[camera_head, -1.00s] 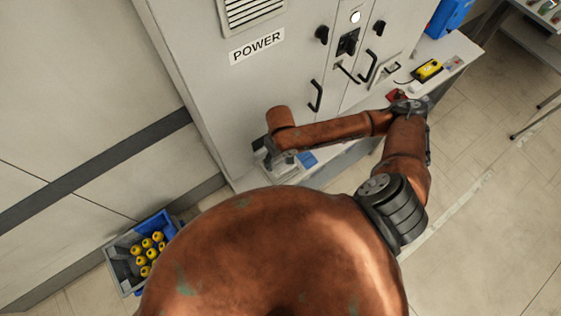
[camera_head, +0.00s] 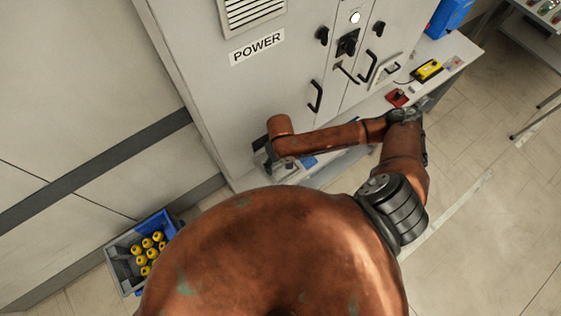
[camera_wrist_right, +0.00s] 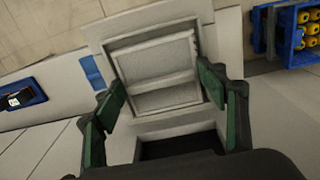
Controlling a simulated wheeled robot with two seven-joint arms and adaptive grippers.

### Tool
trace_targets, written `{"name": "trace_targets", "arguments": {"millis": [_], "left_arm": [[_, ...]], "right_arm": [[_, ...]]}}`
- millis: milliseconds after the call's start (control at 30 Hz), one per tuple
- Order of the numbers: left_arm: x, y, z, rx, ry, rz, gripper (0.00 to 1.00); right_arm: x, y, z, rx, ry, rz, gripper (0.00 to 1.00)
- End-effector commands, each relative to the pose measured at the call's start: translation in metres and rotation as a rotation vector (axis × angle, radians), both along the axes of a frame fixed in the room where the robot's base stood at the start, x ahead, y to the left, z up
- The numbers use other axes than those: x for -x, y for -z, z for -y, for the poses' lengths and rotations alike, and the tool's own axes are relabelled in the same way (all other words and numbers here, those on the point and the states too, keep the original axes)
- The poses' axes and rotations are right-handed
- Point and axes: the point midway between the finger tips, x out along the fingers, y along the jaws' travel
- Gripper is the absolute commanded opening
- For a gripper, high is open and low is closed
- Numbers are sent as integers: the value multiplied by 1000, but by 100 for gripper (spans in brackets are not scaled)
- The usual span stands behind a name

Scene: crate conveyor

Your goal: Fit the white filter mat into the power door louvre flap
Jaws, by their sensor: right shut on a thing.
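My right gripper (camera_head: 280,162) is low at the front of the grey cabinet, over the pale bench. In the right wrist view its green-padded fingers (camera_wrist_right: 162,80) stand wide apart, one at each side of a pale rectangular panel (camera_wrist_right: 150,57), and are shut on it. The panel appears to be the filter mat; a pale frame surrounds it, and I cannot tell whether the two touch. The POWER door (camera_head: 228,85) is shut. Its louvre (camera_head: 252,10) shows at the top edge of the head view, partly cut off. My left gripper is out of view.
A grey-blue crate (camera_head: 113,246) of yellow-topped things stands on the floor at left. The bench holds a blue patch (camera_wrist_right: 92,72), a red item (camera_head: 397,97) and a yellow box (camera_head: 428,70). Black door handles (camera_head: 315,96) stick out. A dark opening (camera_wrist_right: 178,145) lies below the panel.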

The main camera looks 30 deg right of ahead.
Motion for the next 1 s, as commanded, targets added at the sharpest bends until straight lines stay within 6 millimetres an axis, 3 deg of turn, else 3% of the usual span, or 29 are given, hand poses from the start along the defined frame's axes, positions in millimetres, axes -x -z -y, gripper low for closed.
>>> {"name": "trace_targets", "arguments": {"millis": [67, 100, 333, 733, 1000], "left_arm": [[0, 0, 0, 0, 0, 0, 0], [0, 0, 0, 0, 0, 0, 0], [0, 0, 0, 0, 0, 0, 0], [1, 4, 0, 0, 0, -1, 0], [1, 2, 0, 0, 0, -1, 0]], "right_arm": [[0, 0, 0, 0, 0, 1, 44], [0, 0, 0, 0, 0, 1, 68], [0, 0, 0, 0, 0, 1, 83], [-2, -8, 0, 1, -1, 5, 83], [-2, -62, 0, -1, 0, 6, 83]]}}
